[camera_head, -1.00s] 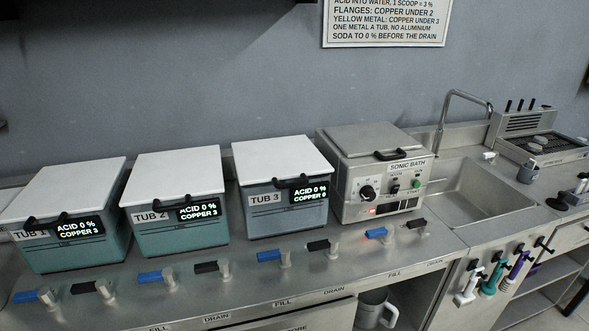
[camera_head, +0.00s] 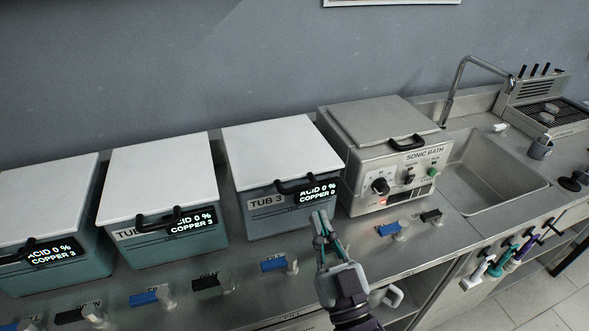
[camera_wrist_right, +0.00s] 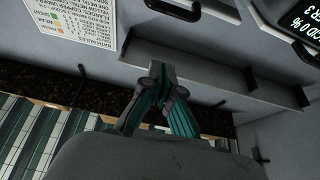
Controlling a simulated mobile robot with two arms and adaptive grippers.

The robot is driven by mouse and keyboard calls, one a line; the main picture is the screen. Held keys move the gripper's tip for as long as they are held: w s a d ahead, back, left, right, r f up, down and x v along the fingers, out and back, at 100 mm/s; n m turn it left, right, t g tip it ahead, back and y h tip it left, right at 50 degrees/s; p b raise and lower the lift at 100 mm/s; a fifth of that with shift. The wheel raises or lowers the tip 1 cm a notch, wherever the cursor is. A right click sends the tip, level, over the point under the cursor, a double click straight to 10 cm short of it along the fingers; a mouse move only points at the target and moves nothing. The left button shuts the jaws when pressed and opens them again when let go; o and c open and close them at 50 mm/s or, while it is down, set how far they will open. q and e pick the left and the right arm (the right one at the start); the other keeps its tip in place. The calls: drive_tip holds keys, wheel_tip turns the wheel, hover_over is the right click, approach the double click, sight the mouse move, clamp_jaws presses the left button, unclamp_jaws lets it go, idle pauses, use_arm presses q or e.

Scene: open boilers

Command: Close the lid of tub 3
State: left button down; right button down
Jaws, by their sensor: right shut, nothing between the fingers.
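Tub 3 (camera_head: 265,224) is a grey-blue box on the steel counter with a white lid (camera_head: 280,148) lying flat on top, which looks shut. A black handle (camera_head: 296,184) is on the lid's front edge, and the display beside it reads acid 0 %, copper 0. My right gripper (camera_head: 321,216) is in front of tub 3's right front corner, below the handle and display, apart from the handle as far as I can tell. Its fingers are shut and empty; they also show in the right wrist view (camera_wrist_right: 161,75). My left gripper is not in view.
Tub 2 (camera_head: 150,245) and tub 1 (camera_head: 60,270) stand left with lids down. The sonic bath (camera_head: 385,150) is close on the right, then the sink (camera_head: 490,175). Blue and black valve levers (camera_head: 274,264) line the counter's front. A wall sign (camera_wrist_right: 75,18) shows in the wrist view.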

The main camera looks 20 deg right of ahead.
drive_tip(key=r+p+x, duration=0.1)
drive_tip(key=p+x, duration=0.3)
drive_tip(key=x, duration=0.6)
wheel_tip(320, 180, down, 5)
drive_tip(key=shift+s+r+p, duration=0.1)
drive_tip(key=shift+r+p, duration=0.1)
drive_tip(key=shift+p, duration=0.15)
